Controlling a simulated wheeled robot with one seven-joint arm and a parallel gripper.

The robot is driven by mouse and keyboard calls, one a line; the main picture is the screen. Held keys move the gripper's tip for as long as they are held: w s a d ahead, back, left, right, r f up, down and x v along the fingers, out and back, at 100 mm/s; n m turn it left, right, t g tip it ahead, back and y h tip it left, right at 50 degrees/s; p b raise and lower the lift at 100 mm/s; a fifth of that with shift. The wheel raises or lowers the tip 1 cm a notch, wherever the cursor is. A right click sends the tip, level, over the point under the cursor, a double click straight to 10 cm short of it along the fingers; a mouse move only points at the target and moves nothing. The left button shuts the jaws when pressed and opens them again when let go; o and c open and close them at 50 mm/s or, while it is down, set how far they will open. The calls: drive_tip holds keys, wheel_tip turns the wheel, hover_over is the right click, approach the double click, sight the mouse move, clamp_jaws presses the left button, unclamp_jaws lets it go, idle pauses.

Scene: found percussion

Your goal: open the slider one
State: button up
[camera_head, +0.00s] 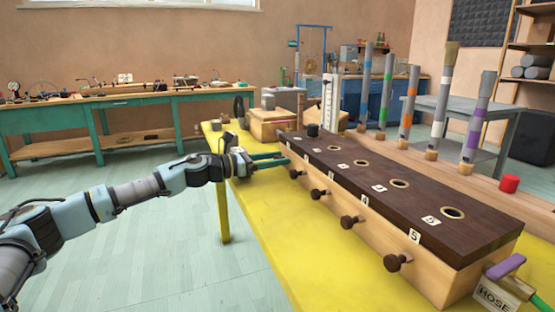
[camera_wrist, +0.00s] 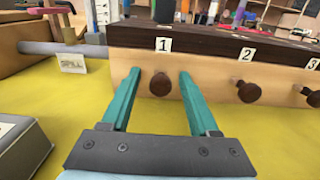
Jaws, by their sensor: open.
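Slider one is the brown wooden knob (camera_wrist: 160,85) under the label "1" (camera_wrist: 163,44) on the pale front of a long wooden box (camera_head: 340,215) with a dark top. My gripper (camera_wrist: 160,73) is open, its teal fingers pointing at the box front. In the wrist view the knob shows between the two fingertips, with a gap on each side. How deep the knob sits between them is hard to tell. In the head view my gripper (camera_head: 285,158) is at the box's far left end, and I cannot make out knob one there.
Knob two (camera_wrist: 248,92) and further knobs run rightward along the box front. A yellow table (camera_head: 275,235) has bare room before it. A grey block (camera_wrist: 20,150) lies at left in the wrist view. Banded tubes (camera_head: 408,100) stand behind the box.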

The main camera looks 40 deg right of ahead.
drive_tip(key=shift+s+d, duration=0.1)
drive_tip(key=shift+d, duration=0.1)
drive_tip(key=c, duration=0.9)
clamp_jaws()
